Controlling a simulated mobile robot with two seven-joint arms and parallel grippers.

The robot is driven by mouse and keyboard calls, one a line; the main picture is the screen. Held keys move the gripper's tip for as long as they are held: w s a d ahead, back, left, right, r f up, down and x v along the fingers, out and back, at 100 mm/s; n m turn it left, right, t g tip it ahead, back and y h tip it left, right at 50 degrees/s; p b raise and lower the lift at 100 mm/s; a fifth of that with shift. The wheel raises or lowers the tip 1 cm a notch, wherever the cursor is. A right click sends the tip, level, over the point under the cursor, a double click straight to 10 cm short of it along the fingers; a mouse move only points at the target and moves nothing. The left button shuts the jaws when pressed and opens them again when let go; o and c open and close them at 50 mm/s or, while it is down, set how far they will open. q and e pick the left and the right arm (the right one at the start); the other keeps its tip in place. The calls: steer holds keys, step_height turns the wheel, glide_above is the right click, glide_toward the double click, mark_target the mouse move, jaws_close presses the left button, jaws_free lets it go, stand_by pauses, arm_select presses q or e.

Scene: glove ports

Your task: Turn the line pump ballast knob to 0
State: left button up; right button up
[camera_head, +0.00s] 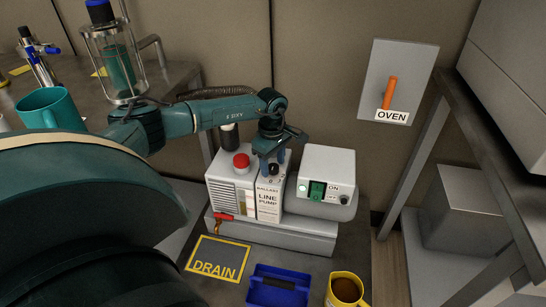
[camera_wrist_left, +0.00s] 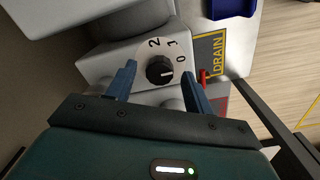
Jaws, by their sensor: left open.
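The line pump (camera_head: 268,203) is a pale box labelled BALLAST and LINE PUMP. Its black ballast knob (camera_head: 274,169) shows near the top, between my left gripper's fingers. In the left wrist view the round knob (camera_wrist_left: 160,70) sits on a white dial marked 0, 1 and 2. A small white mark is on the knob's right side; I cannot tell for certain which number it points to. My left gripper (camera_head: 275,160) is open above the pump. Its two blue fingers (camera_wrist_left: 160,85) stand on either side of the knob, with visible gaps. My right gripper is not in view.
A red button (camera_head: 241,162) and a switch box (camera_head: 323,184) flank the knob. A red-handled valve (camera_head: 224,216) is at the pump's front. A blue tray (camera_head: 278,287), a yellow mug (camera_head: 346,290) and the DRAIN mat (camera_head: 216,260) lie in front.

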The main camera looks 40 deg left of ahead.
mark_target(272, 167)
arm_select(q)
step_height(272, 167, up, 13)
steer(key=p, duration=0.3)
steer(key=shift+s+f, duration=0.15)
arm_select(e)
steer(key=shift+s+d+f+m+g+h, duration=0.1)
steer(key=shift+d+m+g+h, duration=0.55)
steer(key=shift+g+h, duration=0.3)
